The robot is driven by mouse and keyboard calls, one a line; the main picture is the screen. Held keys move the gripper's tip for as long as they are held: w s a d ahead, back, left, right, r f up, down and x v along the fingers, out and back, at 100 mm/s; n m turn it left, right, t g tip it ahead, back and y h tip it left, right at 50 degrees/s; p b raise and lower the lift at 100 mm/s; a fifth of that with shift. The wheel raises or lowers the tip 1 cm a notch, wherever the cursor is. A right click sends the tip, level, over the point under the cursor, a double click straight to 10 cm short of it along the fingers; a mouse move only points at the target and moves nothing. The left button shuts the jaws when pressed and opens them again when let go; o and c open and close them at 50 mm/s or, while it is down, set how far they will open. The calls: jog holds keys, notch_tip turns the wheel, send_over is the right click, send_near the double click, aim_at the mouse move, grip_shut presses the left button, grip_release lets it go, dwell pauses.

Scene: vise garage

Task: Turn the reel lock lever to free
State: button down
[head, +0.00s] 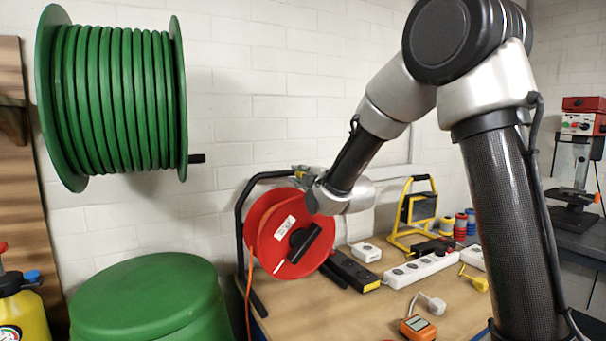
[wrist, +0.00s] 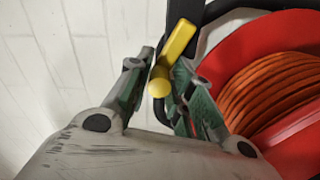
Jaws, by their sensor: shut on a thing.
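The cable reel (head: 275,235) is red, on a black tube frame at the left end of the workbench; its orange cable shows in the wrist view (wrist: 265,90). The reel lock lever (wrist: 180,42) is a yellow bar with a round yellow end, on the black frame beside the reel. My gripper (wrist: 163,80) is shut on the lever near its round end, one finger on each side. In the head view my gripper (head: 303,177) is at the top right of the reel, and the lever is mostly hidden there.
A green lidded bin (head: 150,300) stands at left. A green hose reel (head: 115,100) hangs on the wall above it.

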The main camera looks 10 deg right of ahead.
jog(key=shift+n, duration=0.5)
jog(key=c, duration=1.4)
grip_release()
jog(key=shift+o, duration=0.4)
jog(key=shift+f, duration=0.15)
notch_tip(320, 180, up, 10)
